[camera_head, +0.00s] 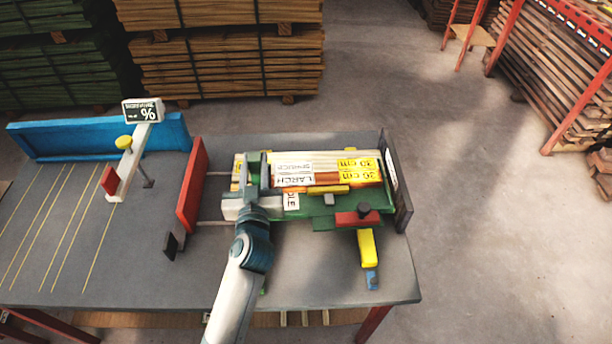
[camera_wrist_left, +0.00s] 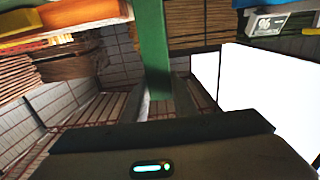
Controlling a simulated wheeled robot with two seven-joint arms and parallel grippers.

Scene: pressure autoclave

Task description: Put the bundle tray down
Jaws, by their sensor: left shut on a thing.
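The bundle tray (camera_head: 322,222) is green and carries a stack of wooden boards (camera_head: 320,160) with white and yellow labels, one reading LARCH. It is over the right part of the grey table, between a red plate and a dark upright plate. My left gripper (camera_head: 256,172) is at the tray's left end. In the left wrist view my left gripper (camera_wrist_left: 164,95) is shut on a green bar of the tray (camera_wrist_left: 153,45), with boards (camera_wrist_left: 75,14) at upper left. Whether the tray touches the table is hidden. My right gripper is not in view.
The red plate (camera_head: 192,187) stands left of the tray, and the dark upright plate (camera_head: 397,180) at its right. A yellow-handled tool (camera_head: 368,250) is at the front right. A blue fence (camera_head: 80,140) and a sign on a white arm (camera_head: 143,112) stand at left. The table's front left (camera_head: 130,265) is clear.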

